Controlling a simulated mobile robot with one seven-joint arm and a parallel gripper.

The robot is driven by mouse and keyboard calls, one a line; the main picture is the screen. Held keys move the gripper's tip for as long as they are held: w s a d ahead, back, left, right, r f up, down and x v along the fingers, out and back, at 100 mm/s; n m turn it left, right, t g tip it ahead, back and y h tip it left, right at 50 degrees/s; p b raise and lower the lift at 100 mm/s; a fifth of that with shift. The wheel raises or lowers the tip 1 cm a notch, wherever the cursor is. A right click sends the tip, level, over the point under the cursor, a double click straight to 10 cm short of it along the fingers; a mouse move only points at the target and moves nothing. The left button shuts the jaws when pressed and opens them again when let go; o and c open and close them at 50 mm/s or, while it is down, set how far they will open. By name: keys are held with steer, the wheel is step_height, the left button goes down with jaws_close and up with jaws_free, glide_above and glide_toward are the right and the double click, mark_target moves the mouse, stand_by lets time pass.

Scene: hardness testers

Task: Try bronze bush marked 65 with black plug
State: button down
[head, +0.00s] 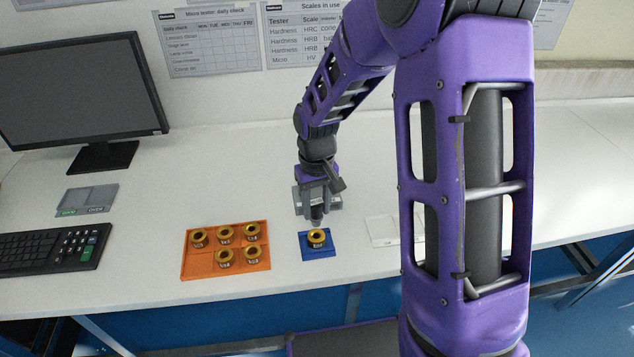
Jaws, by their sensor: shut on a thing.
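My gripper (315,208) points down and is shut on a small dark piece, which looks like the black plug (316,216). The plug is upright, just above a bronze bush (317,237). From this angle I cannot tell whether its tip is touching or entering the bush. That bush sits in a blue holder (306,254) on the bench. Several similar bushes, such as one at the back left (198,236), sit in an orange tray (201,267) to the left. The tray's front-left place is empty. The markings on the bushes are too small to read.
A grey two-part tray (101,193) with a green-lettered label lies at the left, near a keyboard (50,248) and monitor (80,90). A pale tray (381,231) lies right of the blue holder, partly hidden by my arm. The bench behind the orange tray is clear.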

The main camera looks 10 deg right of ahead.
mark_target(317, 217)
steer(key=shift+s+f+b, duration=0.15)
steer(key=shift+f+b, duration=1.15)
steer(key=shift+f, duration=0.4)
steer(key=shift+f+b, duration=0.3)
steer(key=shift+f, duration=0.15)
stand_by(2.7)
steer(key=shift+r+p, duration=0.35)
steer(key=shift+r, duration=0.15)
stand_by(1.7)
steer(key=shift+r+p, duration=1.3)
steer(key=shift+r, duration=0.6)
